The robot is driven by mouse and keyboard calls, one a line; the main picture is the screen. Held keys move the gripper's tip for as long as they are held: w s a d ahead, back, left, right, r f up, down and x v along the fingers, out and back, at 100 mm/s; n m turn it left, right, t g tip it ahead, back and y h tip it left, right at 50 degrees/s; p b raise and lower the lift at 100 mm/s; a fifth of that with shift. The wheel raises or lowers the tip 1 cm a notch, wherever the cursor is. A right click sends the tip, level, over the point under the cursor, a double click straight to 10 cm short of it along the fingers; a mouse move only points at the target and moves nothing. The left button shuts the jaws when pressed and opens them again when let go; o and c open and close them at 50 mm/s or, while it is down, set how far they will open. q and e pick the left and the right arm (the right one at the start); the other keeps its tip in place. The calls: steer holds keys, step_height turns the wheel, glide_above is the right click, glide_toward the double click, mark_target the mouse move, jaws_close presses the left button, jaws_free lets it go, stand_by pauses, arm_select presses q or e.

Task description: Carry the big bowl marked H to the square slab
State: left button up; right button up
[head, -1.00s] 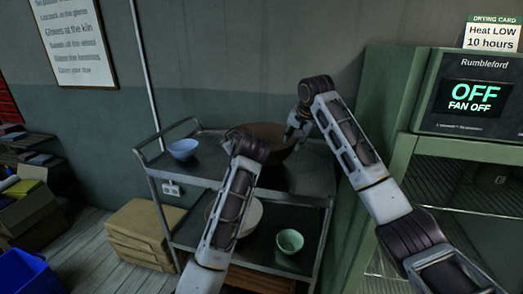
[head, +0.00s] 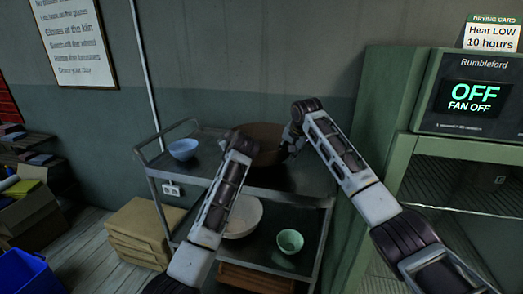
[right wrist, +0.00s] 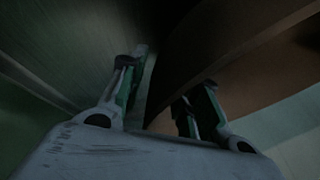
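The big brown bowl (head: 268,131) stands on the top shelf of the metal cart, towards its right. No H mark shows on it. My right gripper (head: 291,145) is at the bowl's right side. In the right wrist view its two fingers (right wrist: 166,85) are spread apart, with the bowl's dark wall (right wrist: 240,75) rising between and beyond them. A gap shows beside the left finger. My left arm reaches up in front of the bowl's left part; its gripper is hidden behind the arm. I cannot make out a square slab.
A small blue bowl (head: 183,149) is on the cart's top shelf (head: 205,172). A cream bowl (head: 245,217) and a green bowl (head: 290,240) are on the lower shelf. The green drying cabinet (head: 385,125) stands close on the right. Tan stacked packs (head: 143,232) lie on the floor at left.

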arm_select(q)
jaws_close()
arm_select(e)
jaws_close()
stand_by(0.4)
arm_select(q)
steer(key=shift+a+r, duration=0.1)
steer(key=shift+r, duration=0.05)
arm_select(e)
steer(key=shift+r, duration=0.15)
